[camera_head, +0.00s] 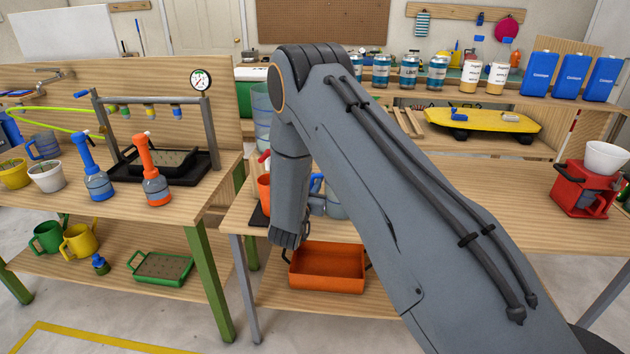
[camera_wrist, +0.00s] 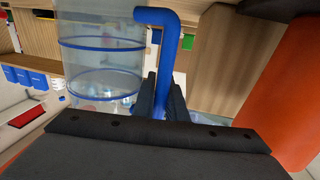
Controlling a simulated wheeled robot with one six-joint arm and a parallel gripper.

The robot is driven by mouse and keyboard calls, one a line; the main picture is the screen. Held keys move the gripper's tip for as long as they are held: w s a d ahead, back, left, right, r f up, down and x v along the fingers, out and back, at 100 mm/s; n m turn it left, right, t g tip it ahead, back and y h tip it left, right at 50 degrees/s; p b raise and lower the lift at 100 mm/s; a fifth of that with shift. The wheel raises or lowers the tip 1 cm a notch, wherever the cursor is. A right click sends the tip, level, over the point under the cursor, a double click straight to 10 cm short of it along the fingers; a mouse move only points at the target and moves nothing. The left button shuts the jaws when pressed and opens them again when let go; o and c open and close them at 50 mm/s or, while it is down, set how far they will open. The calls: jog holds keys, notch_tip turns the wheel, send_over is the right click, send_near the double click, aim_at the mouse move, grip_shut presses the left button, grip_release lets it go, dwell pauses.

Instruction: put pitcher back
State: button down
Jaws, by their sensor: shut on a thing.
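The pitcher (camera_wrist: 100,65) is clear with blue bands and a blue handle (camera_wrist: 183,60). In the head view my arm hides most of the gripper. A small part of what looks like the pitcher (camera_head: 336,207) shows beside my forearm, above the middle table. I cannot tell whether its base touches anything.
A large orange object (camera_wrist: 285,95) is close on the wrist view's right. An orange bin (camera_head: 327,270) sits on the lower shelf. The left bench holds a blue bottle (camera_head: 96,180) and orange bottle (camera_head: 154,185).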

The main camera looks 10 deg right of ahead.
jog(key=shift+f, duration=0.15)
jog(key=c, duration=1.8)
grip_release()
jog(key=b+v, duration=0.3)
jog(key=v, duration=0.9)
jog(key=s+d+r+n+g+y, duration=0.1)
jog(key=s+g, duration=0.4)
jog(key=s, duration=0.5)
jog(key=s+d+r+n+g+y, duration=0.2)
jog(key=s+d+n+g+y, duration=0.1)
jog(key=s, duration=0.7)
jog(key=s+d+r+n+g+y, duration=0.1)
jog(key=s+d+g+y, duration=0.2)
jog(key=s+g, duration=0.4)
jog(key=s+y, duration=0.1)
jog(key=s, duration=0.3)
jog(key=shift+d+r+n+y, duration=0.2)
jog(key=shift+r+n+y, duration=0.1)
jog(key=shift+n+y, duration=0.1)
